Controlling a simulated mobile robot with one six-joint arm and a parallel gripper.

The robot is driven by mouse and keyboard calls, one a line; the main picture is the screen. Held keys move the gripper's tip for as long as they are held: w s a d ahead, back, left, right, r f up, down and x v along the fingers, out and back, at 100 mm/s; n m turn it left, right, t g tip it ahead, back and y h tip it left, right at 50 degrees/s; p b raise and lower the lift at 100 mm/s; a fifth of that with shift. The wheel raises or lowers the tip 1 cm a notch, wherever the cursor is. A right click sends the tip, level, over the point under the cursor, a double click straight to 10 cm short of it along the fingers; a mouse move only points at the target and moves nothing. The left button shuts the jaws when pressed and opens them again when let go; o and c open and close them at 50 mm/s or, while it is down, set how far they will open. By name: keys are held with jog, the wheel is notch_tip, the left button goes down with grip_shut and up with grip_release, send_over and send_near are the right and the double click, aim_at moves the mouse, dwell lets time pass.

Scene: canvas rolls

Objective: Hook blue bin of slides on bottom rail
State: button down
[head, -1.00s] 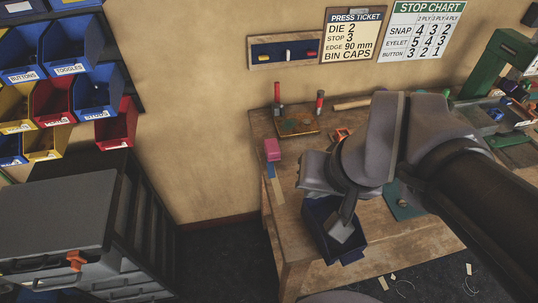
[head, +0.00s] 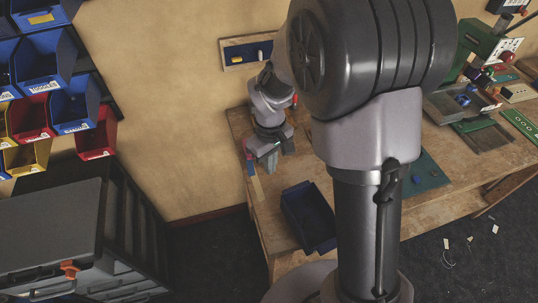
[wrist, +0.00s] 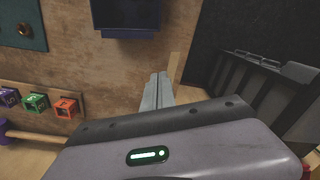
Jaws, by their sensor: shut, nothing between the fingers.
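The blue bin (head: 308,216) stands on the front left part of the wooden bench, its dark inside facing up. I cannot make out slides in it. In the wrist view the bin (wrist: 125,14) shows at the top edge, beyond the fingertips. My gripper (head: 268,160) is shut and empty, pointing down over the bench's left end, behind and left of the bin and apart from it. The fingers (wrist: 157,92) show together in the wrist view. The wall rack holds rows of blue, red and yellow bins at the left; a red bin (head: 97,138) hangs low at its right end.
A grey case with an orange latch (head: 69,269) lies on a dark cabinet at the lower left. Floor lies between cabinet and bench. A green press (head: 478,45) and trays stand at the right. Coloured cubes (wrist: 36,102) show in the wrist view. My arm hides the bench's middle.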

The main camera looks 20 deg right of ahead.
notch_tip(320, 180, down, 6)
jog(key=shift+f+b, duration=0.2)
jog(key=shift+b, duration=0.75)
jog(key=s, duration=0.1)
jog(key=s+d, duration=0.1)
jog(key=s, duration=0.1)
jog(key=shift+d+r+b, duration=0.1)
jog(key=shift+d+b, duration=0.1)
jog(key=shift+b, duration=0.1)
jog(key=shift+s+d, duration=0.1)
jog(key=shift+s, duration=0.2)
jog(key=shift+s, duration=0.1)
